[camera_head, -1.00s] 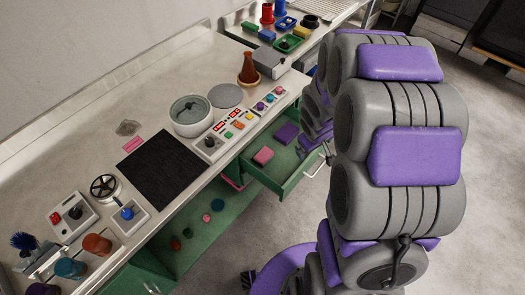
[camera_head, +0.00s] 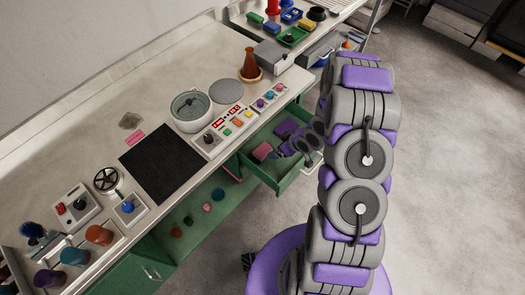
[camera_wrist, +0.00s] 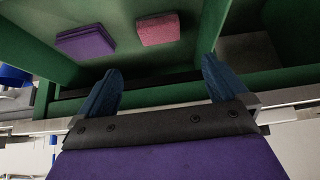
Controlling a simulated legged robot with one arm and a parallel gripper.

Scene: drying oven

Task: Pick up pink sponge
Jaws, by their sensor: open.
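The pink sponge (camera_head: 262,151) lies flat in the open green drawer (camera_head: 286,181). It also shows near the top middle of the wrist view (camera_wrist: 158,29). A purple sponge (camera_wrist: 85,41) lies in the drawer to the left of the pink one in the wrist view; it also shows in the head view (camera_head: 286,128). My gripper (camera_wrist: 160,86) is open and empty, its two blue fingers spread apart. The fingers are over the drawer's edge, and both sponges are beyond the fingertips, not touched. In the head view my arm's end hides part of the drawer.
The worktop above the drawer holds a round pot (camera_head: 190,107), a control panel (camera_head: 229,122) and a black mat (camera_head: 161,162). A brown flask (camera_head: 252,65) stands farther back. An open green shelf (camera_head: 190,215) lies left of the drawer. The floor to the right is clear.

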